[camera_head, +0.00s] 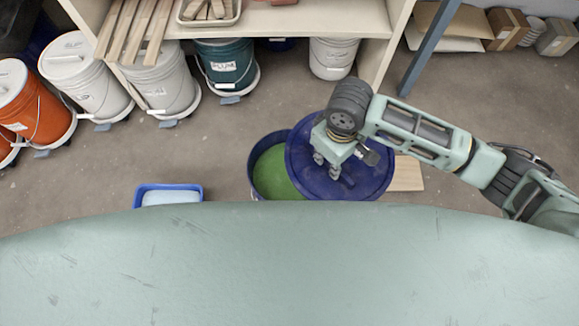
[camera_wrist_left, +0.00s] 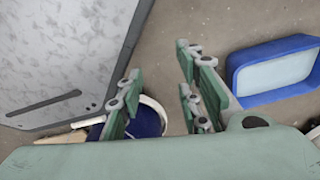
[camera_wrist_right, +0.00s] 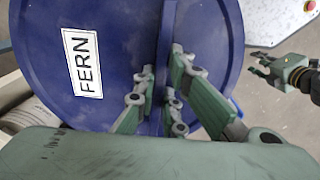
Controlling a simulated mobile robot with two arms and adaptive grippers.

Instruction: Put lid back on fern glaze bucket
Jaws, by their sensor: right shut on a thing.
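The fern bucket (camera_head: 270,170) stands on the floor in the head view, with green glaze showing in its open left part. The round blue lid (camera_head: 365,180) overlaps its right part and extends past it to the right; whether they touch I cannot tell. My right gripper (camera_head: 328,165) is shut on the lid's raised bar handle. In the right wrist view, the lid (camera_wrist_right: 115,30) carries a white FERN label, and the fingers (camera_wrist_right: 164,70) sit on both sides of the bar. My left gripper (camera_wrist_left: 158,65) is open and empty.
A blue-rimmed tray (camera_head: 168,188) is left of the bucket on the floor. A flat wooden board (camera_head: 408,175) lies to the right. Floor between is clear.

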